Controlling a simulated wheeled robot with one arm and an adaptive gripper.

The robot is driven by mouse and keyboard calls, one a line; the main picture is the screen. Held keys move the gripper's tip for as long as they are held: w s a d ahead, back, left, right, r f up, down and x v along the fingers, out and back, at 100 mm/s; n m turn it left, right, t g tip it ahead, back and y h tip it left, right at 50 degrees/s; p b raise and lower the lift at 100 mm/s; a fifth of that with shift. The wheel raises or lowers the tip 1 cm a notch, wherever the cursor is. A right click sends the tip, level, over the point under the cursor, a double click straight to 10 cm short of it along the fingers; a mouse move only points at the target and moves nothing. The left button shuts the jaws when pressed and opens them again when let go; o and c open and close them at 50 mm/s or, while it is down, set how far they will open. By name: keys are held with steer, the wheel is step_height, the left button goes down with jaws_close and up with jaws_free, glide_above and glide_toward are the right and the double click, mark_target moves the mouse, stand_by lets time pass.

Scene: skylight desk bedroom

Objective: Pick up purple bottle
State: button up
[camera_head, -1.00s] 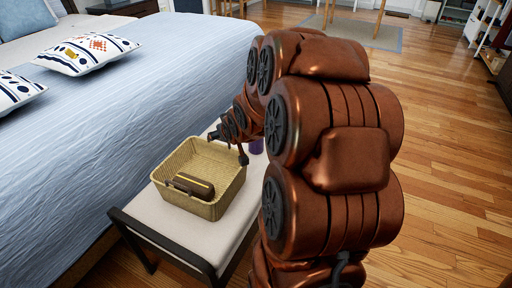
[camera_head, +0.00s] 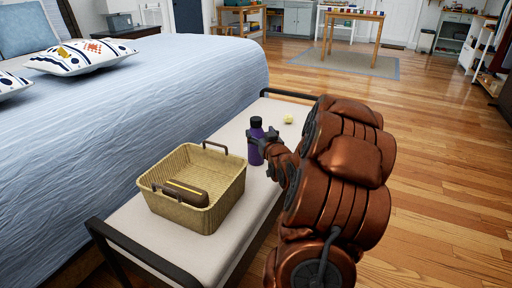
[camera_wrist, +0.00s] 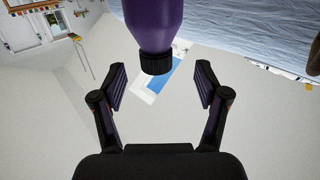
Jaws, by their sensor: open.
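The purple bottle (camera_head: 256,143) with a black cap stands upright on the light bench (camera_head: 165,236), just right of the wicker basket. My gripper (camera_head: 263,139) is at the bottle's right side in the head view. In the wrist view, the bottle (camera_wrist: 155,22) comes in from the top edge, cap pointing down the picture. My gripper (camera_wrist: 160,85) is open there, its two fingers spread wide left and right of the cap's line. The cap is just beyond or level with the fingertips; I cannot tell whether anything touches.
The wicker basket (camera_head: 228,192) with handles holds a brown case (camera_head: 187,193) with a yellow stripe. A small pale yellow object (camera_head: 288,119) lies on the bench behind the bottle. The blue bed (camera_head: 150,95) borders the bench on the left; wooden floor (camera_head: 440,165) is open on the right.

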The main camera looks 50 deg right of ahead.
mark_target(258, 127)
steer(key=shift+d+b+x, duration=0.2)
steer(key=shift+b+x, duration=1.2)
steer(key=shift+x, duration=2)
steer(key=shift+s+r, duration=0.1)
steer(key=shift+r, duration=0.05)
jaws_close()
